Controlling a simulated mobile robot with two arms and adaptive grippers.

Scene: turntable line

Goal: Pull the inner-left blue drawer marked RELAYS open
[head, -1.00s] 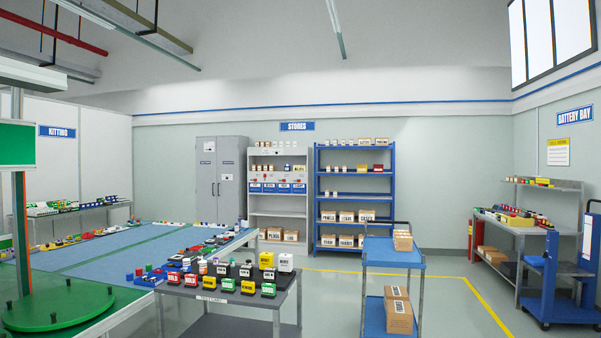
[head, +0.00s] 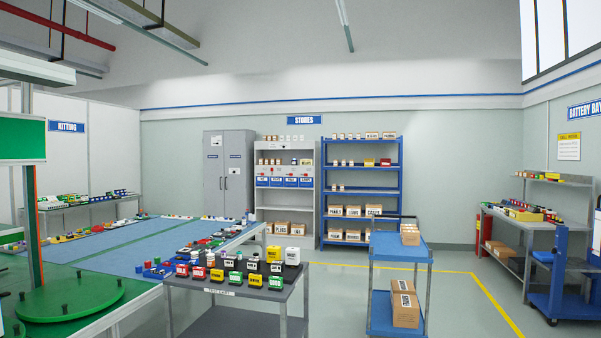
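A row of small blue-fronted drawers sits on a middle shelf of the light grey shelving unit (head: 285,208) under the STORES sign, at the far wall. The second drawer from the left, the inner-left one (head: 277,182), looks shut and flush with its neighbours. The white labels on the drawers are too small to read, so I cannot confirm RELAYS. Neither of my grippers is in the head view.
A table with coloured blocks (head: 228,290) and a blue cart with cartons (head: 400,258) stand between me and the shelving. Floor shows between them. A grey cabinet (head: 228,175) and blue rack (head: 362,195) flank the unit. A blue trolley (head: 570,270) stands right.

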